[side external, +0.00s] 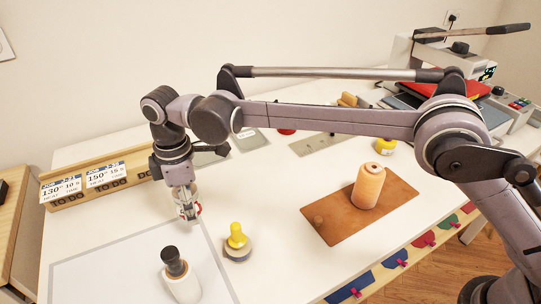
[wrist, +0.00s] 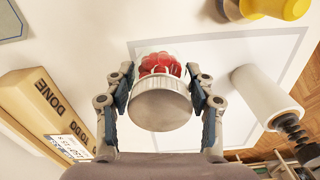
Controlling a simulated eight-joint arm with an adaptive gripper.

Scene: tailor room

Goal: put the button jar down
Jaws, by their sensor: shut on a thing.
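My gripper (wrist: 160,95) is shut on the button jar, with a finger on each side of it. In the wrist view the button jar (wrist: 160,108) shows a silvery lid towards me and red buttons behind clear walls. In the side view the jar (side external: 188,209) hangs upright below my gripper (side external: 184,195), by the far edge of the white mat (side external: 120,265). The fingers partly hide it there. I cannot tell whether its base touches the surface.
The wooden TO DO rack (side external: 100,188) is to the left. A thread cone (side external: 368,187) stands on a brown board (side external: 335,226). Most of the mat is bare.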

